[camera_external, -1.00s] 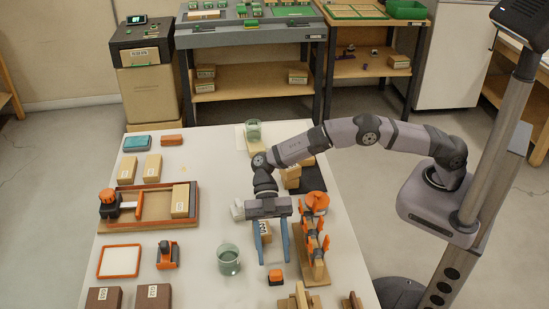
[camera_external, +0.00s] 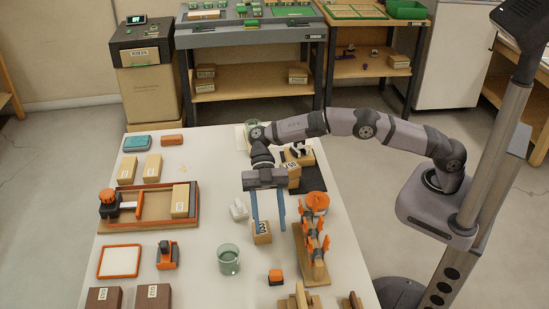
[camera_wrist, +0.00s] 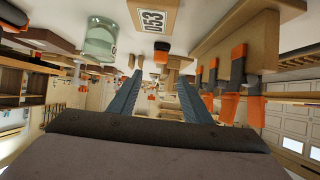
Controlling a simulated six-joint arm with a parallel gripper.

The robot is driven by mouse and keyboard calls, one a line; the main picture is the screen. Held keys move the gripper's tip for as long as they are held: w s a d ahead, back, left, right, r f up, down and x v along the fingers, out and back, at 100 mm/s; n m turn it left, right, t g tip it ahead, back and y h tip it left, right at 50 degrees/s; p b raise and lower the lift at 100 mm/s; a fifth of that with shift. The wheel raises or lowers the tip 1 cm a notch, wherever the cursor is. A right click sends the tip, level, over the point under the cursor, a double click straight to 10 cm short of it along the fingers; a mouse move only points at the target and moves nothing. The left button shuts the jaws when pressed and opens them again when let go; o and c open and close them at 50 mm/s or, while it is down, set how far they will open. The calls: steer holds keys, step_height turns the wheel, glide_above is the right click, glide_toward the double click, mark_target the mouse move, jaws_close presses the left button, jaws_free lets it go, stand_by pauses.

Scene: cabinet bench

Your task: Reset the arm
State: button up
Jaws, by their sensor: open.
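My gripper (camera_external: 268,222) is open, with its two blue fingers pointing down over the white table (camera_external: 200,248). Nothing is held between the fingers. In the external view a small wooden block with a label (camera_external: 262,232) stands by the fingertips; I cannot tell whether they touch it. The wrist view shows the labelled block (camera_wrist: 155,15) beyond the fingertips, apart from them. The gripper also shows in the wrist view (camera_wrist: 158,80), its fingers spread with a clear gap.
An orange-clipped wooden stand (camera_external: 313,262) is close on the gripper's right. A wooden tray (camera_external: 152,220) lies further left. More blocks (camera_external: 303,157) stand behind the gripper.

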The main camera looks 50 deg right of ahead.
steer(key=w+d+r+m+t+y+p, duration=0.1)
steer(key=w+r+m+t+y+p, duration=0.15)
steer(key=w+r+m+t, duration=0.4)
steer(key=w+d+r+m+t+y+p, duration=0.1)
steer(key=w+r+t+y, duration=0.3)
steer(key=w+r, duration=0.55)
steer(key=w+d+m+t+h+p, duration=0.1)
steer(key=w+d+m+t+h, duration=0.2)
steer(key=d, duration=0.4)
steer(key=w+d+r+m+t+h+p, duration=0.1)
steer(key=w+d+m+t+h, duration=0.15)
steer(key=w+d, duration=0.3)
steer(key=w+d+m+t+h+p, duration=0.1)
steer(key=w+d+m+t, duration=0.25)
steer(key=d, duration=0.35)
steer(key=s+d+f+m+g+h+p, duration=0.15)
steer(key=s+d+f+m+h, duration=0.25)
steer(key=s+d, duration=0.5)
steer(key=s+d+f+m+g+h+p, duration=0.1)
steer(key=s+d+f+m+g+h, duration=0.25)
steer(key=d, duration=0.95)
steer(key=s+d+f+m+g+p, duration=0.1)
steer(key=s+d+f+g, duration=0.1)
steer(key=s, duration=1.1)
steer(key=s+d+f+m+g+h+p, duration=0.1)
steer(key=s+f+m+g, duration=0.1)
steer(key=s, duration=1.1)
steer(key=shift+s+d+f+g, duration=0.35)
steer(key=shift+f+g, duration=0.15)
steer(key=shift+g, duration=0.45)
